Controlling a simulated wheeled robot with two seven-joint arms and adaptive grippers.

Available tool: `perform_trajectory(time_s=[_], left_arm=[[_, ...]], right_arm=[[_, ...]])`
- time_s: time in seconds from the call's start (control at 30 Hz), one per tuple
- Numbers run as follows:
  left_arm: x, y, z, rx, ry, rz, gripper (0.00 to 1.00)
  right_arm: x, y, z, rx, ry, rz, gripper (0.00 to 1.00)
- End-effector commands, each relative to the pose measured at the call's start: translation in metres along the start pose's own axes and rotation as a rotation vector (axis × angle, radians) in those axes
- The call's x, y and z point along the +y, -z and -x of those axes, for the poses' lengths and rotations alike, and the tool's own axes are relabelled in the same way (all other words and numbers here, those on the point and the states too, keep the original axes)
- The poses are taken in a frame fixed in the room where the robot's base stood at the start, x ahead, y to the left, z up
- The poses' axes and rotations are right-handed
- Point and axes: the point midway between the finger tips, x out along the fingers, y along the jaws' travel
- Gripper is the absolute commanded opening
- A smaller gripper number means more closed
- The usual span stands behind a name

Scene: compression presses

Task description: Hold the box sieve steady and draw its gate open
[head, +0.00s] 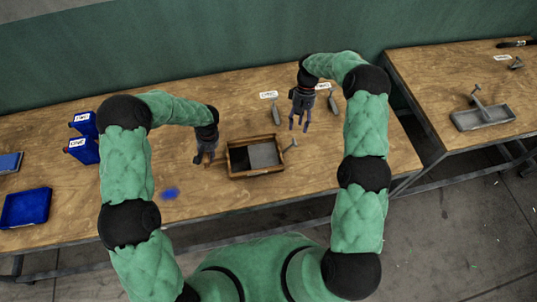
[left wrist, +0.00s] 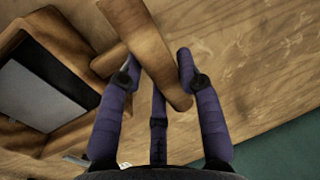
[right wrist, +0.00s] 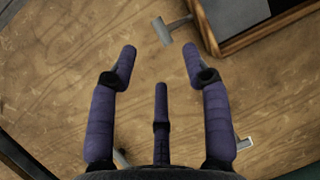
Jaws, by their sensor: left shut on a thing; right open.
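The box sieve (head: 256,174) is a wooden box on the table's middle, with a grey gate plate (head: 264,154) over its right part and a dark opening at its left. A metal T-shaped pull handle (head: 290,145) sticks out at its right; it also shows in the right wrist view (right wrist: 172,29). My left gripper (head: 205,160) is shut on the wooden handle (left wrist: 152,62) at the box's left side; the fingers lie on both sides of it in the left wrist view. My right gripper (head: 298,128) is open and empty, above the table, behind and to the right of the box.
Two blue labelled containers (head: 83,150) and a blue tray (head: 26,208) stand at the left. A blue patch (head: 170,193) lies in front. Labelled grey tools (head: 275,116) lie behind the box. A second table (head: 440,80) holds a grey tray (head: 483,118).

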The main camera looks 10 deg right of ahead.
Motion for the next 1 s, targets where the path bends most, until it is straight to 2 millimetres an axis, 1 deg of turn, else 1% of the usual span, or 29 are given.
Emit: perform_trajectory(time_s=[0.03,0.3,0.5,0.7,0.97,1.0], left_arm=[[0.001,-0.003,-0.002,-0.005,0.002,-0.006,0.00],[0.001,-0.003,-0.002,-0.005,0.002,-0.006,0.00],[0.001,-0.003,-0.002,-0.005,0.002,-0.006,0.00],[0.001,-0.003,-0.002,-0.005,0.002,-0.006,0.00],[0.001,-0.003,-0.002,-0.005,0.002,-0.006,0.00],[0.001,-0.003,-0.002,-0.005,0.002,-0.006,0.00]], right_arm=[[0.000,-0.001,-0.007,-0.004,0.000,0.000,0.49],[-0.001,-0.001,-0.041,-0.002,0.001,0.000,0.49],[0.000,0.000,-0.058,-0.001,0.001,-0.001,0.49],[0.000,0.000,-0.066,0.001,0.001,-0.001,0.49],[0.000,0.000,-0.066,0.000,0.001,0.000,0.49],[0.000,0.000,-0.066,0.000,0.001,0.000,0.40]])
